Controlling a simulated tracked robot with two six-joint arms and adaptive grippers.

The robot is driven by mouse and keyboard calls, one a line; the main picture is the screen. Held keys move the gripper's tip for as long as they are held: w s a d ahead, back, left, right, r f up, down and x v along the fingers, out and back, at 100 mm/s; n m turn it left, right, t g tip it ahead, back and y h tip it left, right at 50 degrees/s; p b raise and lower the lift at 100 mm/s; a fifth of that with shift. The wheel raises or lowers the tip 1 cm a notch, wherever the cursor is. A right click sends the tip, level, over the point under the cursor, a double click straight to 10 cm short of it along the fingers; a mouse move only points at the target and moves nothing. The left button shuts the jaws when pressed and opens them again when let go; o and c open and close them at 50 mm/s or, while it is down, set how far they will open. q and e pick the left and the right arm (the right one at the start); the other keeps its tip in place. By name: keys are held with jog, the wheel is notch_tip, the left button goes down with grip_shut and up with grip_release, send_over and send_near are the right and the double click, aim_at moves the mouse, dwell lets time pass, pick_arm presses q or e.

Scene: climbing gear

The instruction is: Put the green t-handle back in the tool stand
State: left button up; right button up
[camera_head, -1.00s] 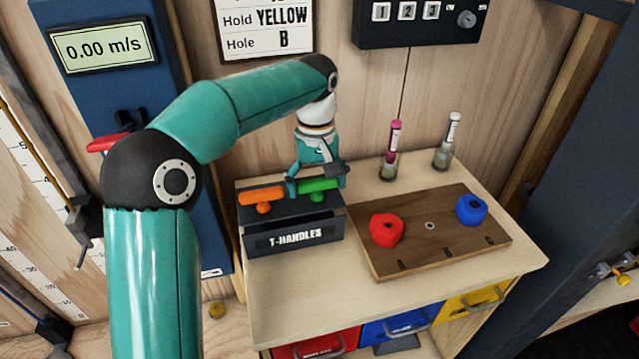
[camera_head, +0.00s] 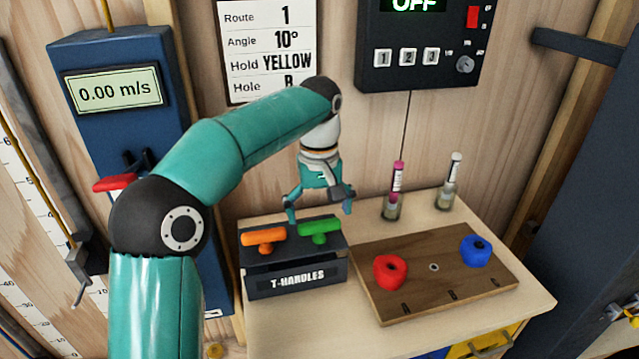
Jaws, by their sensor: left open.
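The green t-handle (camera_head: 320,227) sits upright in the right side of the dark tool stand (camera_head: 262,283), which is labelled T-HANDLES. An orange t-handle (camera_head: 264,238) sits beside it on the left side of the stand. My left gripper (camera_head: 319,214) is open, fingers pointing down, above and slightly behind the green t-handle. It holds nothing, and its fingers look spread to either side of the handle's bar. My right gripper is not in the head view.
A wooden board (camera_head: 412,309) with a red hold (camera_head: 391,271) and a blue hold (camera_head: 475,250) lies right of the stand. Two small vials, one pink-topped (camera_head: 396,180) and one white-topped (camera_head: 452,173), stand behind the board. The bench front right is clear.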

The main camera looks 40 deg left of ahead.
pick_arm(q)
notch_tip(320, 180, up, 8)
dwell(0.4)
